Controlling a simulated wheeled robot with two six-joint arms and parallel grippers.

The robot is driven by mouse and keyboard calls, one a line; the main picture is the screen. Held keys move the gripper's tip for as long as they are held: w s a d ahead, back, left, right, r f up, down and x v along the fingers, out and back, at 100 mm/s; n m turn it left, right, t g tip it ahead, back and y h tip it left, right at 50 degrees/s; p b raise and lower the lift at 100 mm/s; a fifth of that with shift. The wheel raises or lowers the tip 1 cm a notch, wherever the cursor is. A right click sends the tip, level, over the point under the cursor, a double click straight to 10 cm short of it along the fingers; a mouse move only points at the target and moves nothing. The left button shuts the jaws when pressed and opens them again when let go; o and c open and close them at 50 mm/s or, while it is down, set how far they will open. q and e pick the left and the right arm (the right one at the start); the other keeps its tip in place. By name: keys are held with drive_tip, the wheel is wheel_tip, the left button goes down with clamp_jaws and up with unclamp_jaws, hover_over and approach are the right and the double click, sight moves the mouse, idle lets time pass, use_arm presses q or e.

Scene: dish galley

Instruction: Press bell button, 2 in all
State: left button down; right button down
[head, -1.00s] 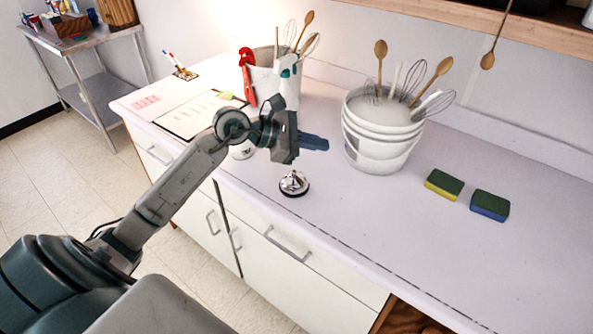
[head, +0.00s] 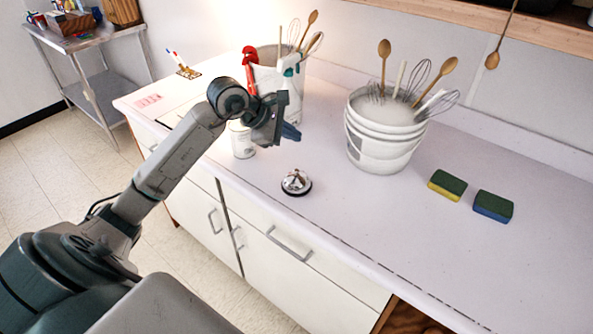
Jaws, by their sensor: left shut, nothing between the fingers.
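A silver call bell (head: 296,182) with a dark base stands on the white counter, near its front edge. It is fully in view and nothing touches it. My left gripper (head: 291,132) is above the counter, higher up in the picture than the bell and apart from it. Its blue-grey fingers are shut with nothing between them. My right gripper is out of view.
A white can (head: 242,142) stands just left of the bell, partly behind my left arm. A bucket of whisks and spoons (head: 375,150) stands behind right; another utensil bucket (head: 290,98) is behind my gripper. Two sponges (head: 447,186) (head: 493,206) lie right. The counter's front right is clear.

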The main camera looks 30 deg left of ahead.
use_arm(q)
drive_tip(key=b, duration=0.4)
hover_over(296, 171)
drive_tip(key=f, duration=0.7)
drive_tip(key=shift+s+a+f, duration=0.15)
drive_tip(key=shift+s+a, duration=0.1)
drive_tip(key=shift+a, duration=0.15)
drive_tip(key=shift+f+b, duration=0.25)
drive_tip(key=shift+b, duration=0.1)
drive_tip(key=shift+f, duration=0.15)
idle(0.6)
